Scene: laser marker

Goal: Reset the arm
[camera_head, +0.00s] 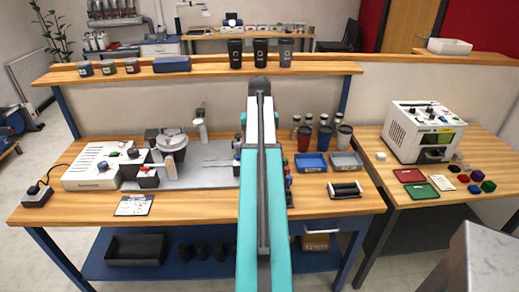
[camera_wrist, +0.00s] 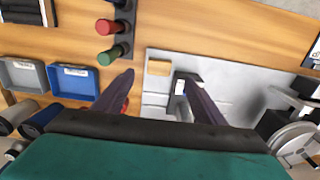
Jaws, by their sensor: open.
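My gripper (camera_wrist: 155,82) shows in the wrist view with its two dark fingers spread apart and nothing visible between them. It points down over the wooden workbench (camera_wrist: 220,28), above the edge of a grey metal plate (camera_wrist: 225,70). A small dark item with a white label stands by the right fingertip; I cannot tell whether they touch. In the head view my teal and white arm stretches away over the middle of the workbench (camera_head: 215,205), and it hides the gripper.
A blue tray (camera_head: 311,163) and grey tray (camera_head: 346,161) lie right of my arm, near several lidded cups. A white laser marker (camera_head: 424,130) stands on the right table. A raised shelf (camera_head: 200,70) carries cups. A white machine (camera_head: 104,165) stands left.

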